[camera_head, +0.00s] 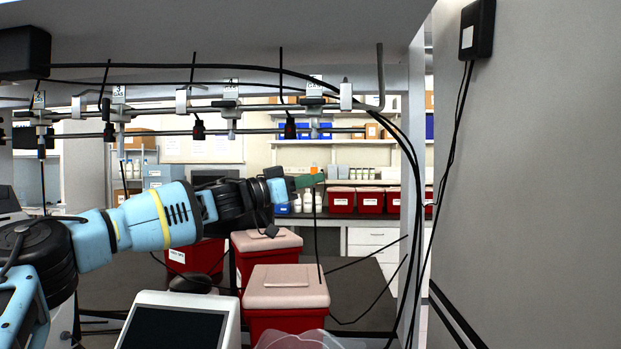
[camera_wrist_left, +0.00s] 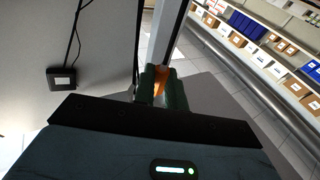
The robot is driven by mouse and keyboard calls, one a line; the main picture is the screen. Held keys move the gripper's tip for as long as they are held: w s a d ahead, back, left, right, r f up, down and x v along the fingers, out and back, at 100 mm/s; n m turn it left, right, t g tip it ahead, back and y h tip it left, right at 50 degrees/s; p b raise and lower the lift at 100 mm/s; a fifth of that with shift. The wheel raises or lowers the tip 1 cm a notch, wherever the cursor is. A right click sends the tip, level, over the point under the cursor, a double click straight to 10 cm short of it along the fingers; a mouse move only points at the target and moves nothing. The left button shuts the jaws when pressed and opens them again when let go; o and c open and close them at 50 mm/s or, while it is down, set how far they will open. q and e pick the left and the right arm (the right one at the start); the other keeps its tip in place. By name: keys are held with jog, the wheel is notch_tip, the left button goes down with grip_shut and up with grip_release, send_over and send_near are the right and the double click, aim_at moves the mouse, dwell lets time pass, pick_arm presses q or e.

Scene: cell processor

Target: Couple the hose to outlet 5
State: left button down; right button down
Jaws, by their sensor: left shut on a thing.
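My left gripper (camera_head: 311,180) reaches in from the left, with its green fingertips in front of the back shelves. In the left wrist view its green fingers (camera_wrist_left: 161,90) are shut around a small orange piece (camera_wrist_left: 160,80). A thin black hose (camera_head: 317,240) hangs down from the fingertips, toward the red bins. The outlet rail (camera_head: 260,131) runs above the gripper. One outlet (camera_head: 230,112) has a label that looks like 4. The outlet to its right (camera_head: 314,105), above the fingertips and apart from them, has a label too small to read surely. My right gripper is out of view.
Red bins with pale lids (camera_head: 283,287) stand below the arm, beside a white-framed screen (camera_head: 178,325). Black cables (camera_head: 405,150) loop down at the right, near a grey wall (camera_head: 530,180). Black plugs (camera_head: 290,128) hang from the rail.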

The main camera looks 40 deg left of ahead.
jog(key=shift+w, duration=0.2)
pick_arm(q)
notch_tip(320, 180, up, 4)
jog(key=shift+r+p, duration=0.1)
jog(key=shift+p, duration=0.55)
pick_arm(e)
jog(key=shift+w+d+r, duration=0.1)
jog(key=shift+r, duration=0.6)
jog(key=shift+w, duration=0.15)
pick_arm(q)
jog(key=shift+r, duration=0.65)
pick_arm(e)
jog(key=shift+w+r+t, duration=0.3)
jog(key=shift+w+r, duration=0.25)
pick_arm(q)
jog(key=shift+r, duration=0.25)
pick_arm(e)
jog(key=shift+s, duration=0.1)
